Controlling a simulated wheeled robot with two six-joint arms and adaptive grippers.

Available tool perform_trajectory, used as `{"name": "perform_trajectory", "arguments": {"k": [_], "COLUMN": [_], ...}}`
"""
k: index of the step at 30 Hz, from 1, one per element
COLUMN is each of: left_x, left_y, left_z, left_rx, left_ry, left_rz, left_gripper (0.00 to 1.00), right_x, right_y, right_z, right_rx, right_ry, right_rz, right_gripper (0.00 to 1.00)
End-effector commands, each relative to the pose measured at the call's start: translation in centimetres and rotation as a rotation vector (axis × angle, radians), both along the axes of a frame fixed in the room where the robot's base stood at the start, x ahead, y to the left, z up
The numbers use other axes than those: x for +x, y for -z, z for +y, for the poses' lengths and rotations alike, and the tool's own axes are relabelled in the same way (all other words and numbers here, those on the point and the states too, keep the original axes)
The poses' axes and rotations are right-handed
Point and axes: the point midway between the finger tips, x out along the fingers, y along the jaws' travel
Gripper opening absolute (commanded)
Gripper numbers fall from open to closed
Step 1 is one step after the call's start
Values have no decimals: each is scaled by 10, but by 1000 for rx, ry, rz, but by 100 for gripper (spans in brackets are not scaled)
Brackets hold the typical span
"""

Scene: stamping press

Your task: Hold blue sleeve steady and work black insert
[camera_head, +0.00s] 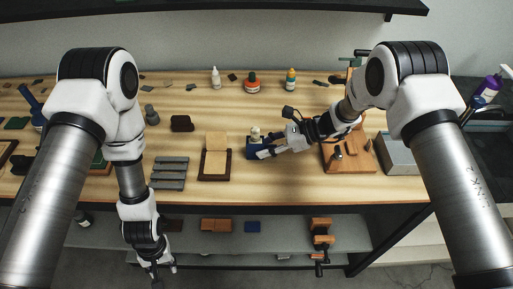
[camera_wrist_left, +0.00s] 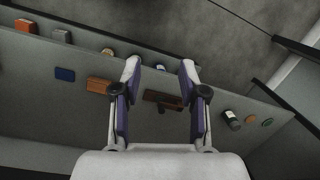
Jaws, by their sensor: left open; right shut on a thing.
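A small dark blue block (camera_head: 251,152), which looks like the blue sleeve, stands on the table near its front edge with a pale knob (camera_head: 255,133) above it. My right gripper (camera_head: 264,152) reaches it from the right and is shut at it; the fingers hide part of it. I cannot make out the black insert separately. My left gripper (camera_head: 158,276) hangs below the table's front edge, away from the sleeve. In the left wrist view it (camera_wrist_left: 160,68) is open and empty above the lower shelf.
A brown-framed pale board (camera_head: 215,165) and grey slabs (camera_head: 170,172) lie left of the sleeve. A wooden press base (camera_head: 347,157) and a grey box (camera_head: 398,155) stand right. Bottles and jars line the back. The lower shelf (camera_head: 285,240) carries several blocks.

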Motion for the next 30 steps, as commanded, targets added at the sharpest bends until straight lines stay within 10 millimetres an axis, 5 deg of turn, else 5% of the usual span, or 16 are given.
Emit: {"name": "perform_trajectory", "arguments": {"k": [5,13,21,25,30], "left_x": [53,112,209,269,304], "left_y": [-32,-137,-234,-250,-267], "left_z": [-30,-123,-202,-214,-223], "left_rx": [71,123,-17,-146,-221], "left_ry": [-376,-864,-960,-902,-862], "left_rz": [152,450,408,219,103], "left_gripper": [43,43,43,43,43], "right_x": [-2,-3,-3,-3,-3], "right_y": [4,5,5,5,5], "right_z": [0,0,0,0,0], "right_rx": [-5,-5,-6,-6,-6], "right_ry": [-2,-2,-3,-3,-2], "right_rz": [6,6,7,7,7], "right_gripper": [0,0,0,0,0]}}
